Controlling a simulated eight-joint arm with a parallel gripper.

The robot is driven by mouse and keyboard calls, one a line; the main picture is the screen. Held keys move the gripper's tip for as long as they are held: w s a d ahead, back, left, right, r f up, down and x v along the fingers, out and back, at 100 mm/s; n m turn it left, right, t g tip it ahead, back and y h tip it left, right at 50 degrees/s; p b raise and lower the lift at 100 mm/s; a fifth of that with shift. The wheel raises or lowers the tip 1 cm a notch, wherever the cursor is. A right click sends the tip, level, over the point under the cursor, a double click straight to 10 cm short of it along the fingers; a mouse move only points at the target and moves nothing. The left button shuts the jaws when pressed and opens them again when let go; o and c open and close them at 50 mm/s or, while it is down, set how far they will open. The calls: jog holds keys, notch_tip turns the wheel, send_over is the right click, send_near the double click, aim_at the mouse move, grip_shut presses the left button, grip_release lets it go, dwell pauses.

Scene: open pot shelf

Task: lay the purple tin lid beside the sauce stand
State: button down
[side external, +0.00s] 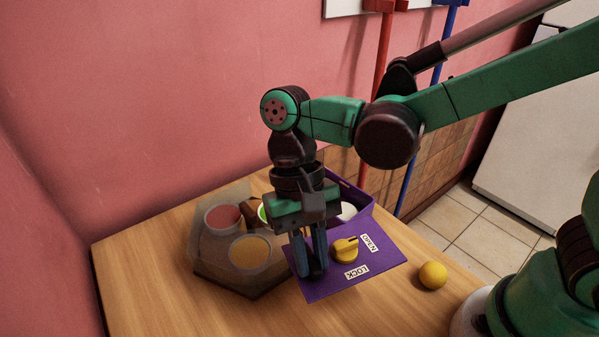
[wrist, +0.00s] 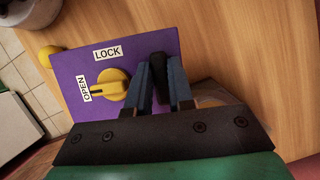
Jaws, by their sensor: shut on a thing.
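The purple tin lid (side external: 322,287) is a flat plate with a yellow knob (side external: 345,249) and labels OPEN and LOCK. It also shows in the wrist view (wrist: 72,78), where the knob's ridge points roughly towards OPEN. My gripper (side external: 317,274) points down and is shut on the lid's dark handle, seen between the fingers in the wrist view (wrist: 160,92). The purple tin (side external: 362,197) stands behind the lid, partly hidden by my gripper. The sauce stand (side external: 213,268) is a translucent angular holder to the left of the lid. The lid's height above the table is hard to tell.
The stand holds a red sauce cup (side external: 223,219) and an orange one (side external: 250,252). A yellow ball (side external: 433,275) lies right of the lid. The wooden table (side external: 150,285) is clear at the front left. A pink wall (side external: 130,110) rises behind.

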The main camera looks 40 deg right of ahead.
jog(key=shift+s+f, duration=0.45)
jog(key=shift+f, duration=2.95)
jog(key=shift+f, duration=0.3)
jog(key=c, duration=0.7)
grip_release()
jog(key=shift+r, duration=0.1)
jog(key=shift+r, duration=3.45)
